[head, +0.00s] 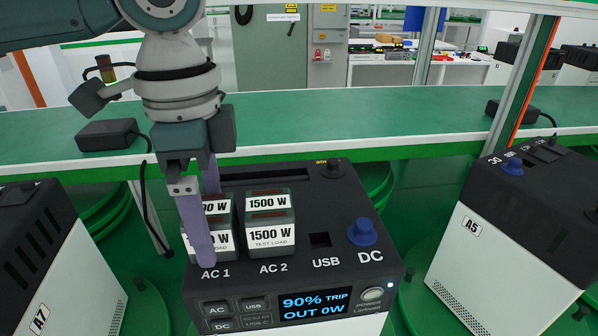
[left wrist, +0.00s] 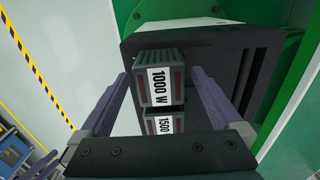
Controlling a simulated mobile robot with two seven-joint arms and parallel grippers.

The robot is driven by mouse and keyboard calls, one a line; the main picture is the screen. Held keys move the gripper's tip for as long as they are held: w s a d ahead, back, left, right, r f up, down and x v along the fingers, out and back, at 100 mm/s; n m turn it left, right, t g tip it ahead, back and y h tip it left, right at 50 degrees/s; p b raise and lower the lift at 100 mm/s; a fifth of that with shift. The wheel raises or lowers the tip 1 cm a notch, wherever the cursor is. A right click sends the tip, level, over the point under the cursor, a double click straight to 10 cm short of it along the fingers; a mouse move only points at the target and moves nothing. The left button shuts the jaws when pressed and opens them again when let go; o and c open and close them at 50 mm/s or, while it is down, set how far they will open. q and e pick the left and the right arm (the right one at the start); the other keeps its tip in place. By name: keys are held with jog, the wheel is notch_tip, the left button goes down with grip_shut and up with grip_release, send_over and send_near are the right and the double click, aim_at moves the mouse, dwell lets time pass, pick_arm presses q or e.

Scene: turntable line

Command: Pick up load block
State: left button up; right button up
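The 1000 W load block (left wrist: 158,78) is grey with a white label. It stands in the AC 1 position on top of the power station (head: 335,190), and my left gripper partly hides it in the head view (head: 222,240). A second block, marked 1500 W (head: 270,222), stands beside it at AC 2 and also shows in the left wrist view (left wrist: 163,122). My left gripper (head: 208,228) points down with its purple fingers on either side of the 1000 W block. In the left wrist view the fingers are apart, with gaps to the block.
The station has a blue DC knob (head: 362,232) and a lit display reading 90% TRIP, OUT 0W (head: 313,304). Other stations, A7 (head: 45,260) and A5 (head: 500,235), stand left and right. A green shelf (head: 330,120) runs behind, with black adapters on it.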

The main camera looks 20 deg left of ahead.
pick_arm(q)
grip_shut()
dwell(0.7)
